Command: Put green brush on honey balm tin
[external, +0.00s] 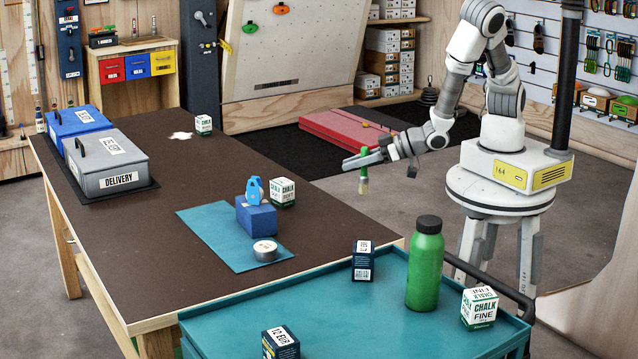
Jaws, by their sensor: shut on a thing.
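The green brush (364,184) has a green handle and pale bristles. It hangs upright, bristles down, in my gripper (364,160), which is shut on its handle. My gripper holds it in the air off the right edge of the brown table, above the floor. The balm tin (265,251) is a small round silver tin with a pale labelled lid. It sits on the blue mat (207,229) on the table, to the left of and nearer the camera than my gripper. The tin and the brush are well apart.
Beside the tin stands a blue block (257,217) with a light-blue item (254,190) on top, and a chalk box (283,192) behind. A tall green bottle (425,264) and several boxes stand on the teal cart (335,310) in front. The table's middle is bare.

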